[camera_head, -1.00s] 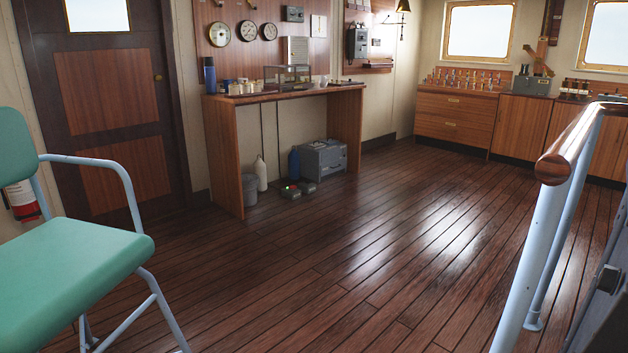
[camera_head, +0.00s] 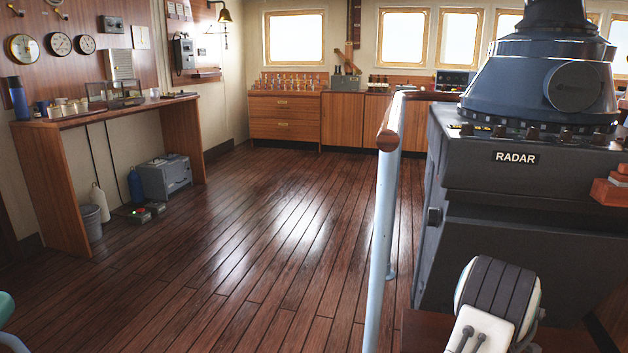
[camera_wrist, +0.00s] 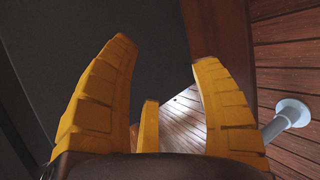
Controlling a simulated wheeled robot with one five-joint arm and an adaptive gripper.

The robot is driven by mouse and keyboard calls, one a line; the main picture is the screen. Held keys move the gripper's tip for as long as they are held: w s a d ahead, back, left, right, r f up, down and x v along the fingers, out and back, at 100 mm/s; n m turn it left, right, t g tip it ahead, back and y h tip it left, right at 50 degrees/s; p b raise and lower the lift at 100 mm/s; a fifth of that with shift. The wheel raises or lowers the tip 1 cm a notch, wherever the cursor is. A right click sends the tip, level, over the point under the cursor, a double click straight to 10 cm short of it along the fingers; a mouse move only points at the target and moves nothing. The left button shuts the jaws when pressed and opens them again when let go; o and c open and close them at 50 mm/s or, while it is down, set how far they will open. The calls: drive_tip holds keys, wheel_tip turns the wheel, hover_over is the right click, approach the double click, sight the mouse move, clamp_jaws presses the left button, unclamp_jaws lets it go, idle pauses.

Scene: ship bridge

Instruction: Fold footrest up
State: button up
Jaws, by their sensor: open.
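I cannot make out a footrest in either view. The teal chair seat (camera_head: 6,308) shows only as a sliver at the lower left of the head view, with a bit of its pale blue frame (camera_head: 14,341). My gripper (camera_wrist: 163,52) shows in the wrist view with its yellow fingers spread apart and nothing between them. A dark grey surface lies behind the fingers there, and a brown wooden panel (camera_wrist: 222,45) stands just right of them. My gripper does not show in the head view.
A pale blue rail post (camera_head: 383,230) with a wooden top rail stands before the dark radar console (camera_head: 515,205). A striped lever unit (camera_head: 497,295) is at lower right. A wooden desk (camera_head: 60,185) stands left. The floor between is clear. A pale post foot (camera_wrist: 291,112) shows in the wrist view.

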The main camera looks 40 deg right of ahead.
drive_tip(key=w+a+r+m+t+y+p, duration=0.1)
drive_tip(key=w+a+r+t+y+p, duration=0.25)
drive_tip(key=w+a+r+p, duration=1.25)
drive_tip(key=w+a+r+m+y+p, duration=0.1)
drive_tip(key=w+a+r+y+p, duration=0.15)
drive_tip(key=a+r, duration=0.75)
drive_tip(key=w+a+r+y+p, duration=0.2)
drive_tip(key=w+a+r+p, duration=0.1)
drive_tip(key=a+r, duration=0.65)
drive_tip(key=s+a+r+m+y+p, duration=0.1)
drive_tip(key=s+a+r+p, duration=0.3)
drive_tip(key=a, duration=0.4)
drive_tip(key=s+a+r+g+y+p, duration=0.1)
drive_tip(key=s+a+r+p, duration=0.3)
drive_tip(key=a, duration=0.4)
drive_tip(key=s+a+r+m+g+y+p, duration=0.1)
drive_tip(key=s+a+r+y+p, duration=0.1)
drive_tip(key=s+a+r+p, duration=0.2)
drive_tip(key=s+a+p, duration=0.2)
drive_tip(key=s+a, duration=0.1)
drive_tip(key=a, duration=0.1)
drive_tip(key=shift+s+a+r+m, duration=0.3)
drive_tip(key=shift+s+r, duration=0.05)
drive_tip(key=shift+r, duration=0.05)
drive_tip(key=shift+g, duration=0.25)
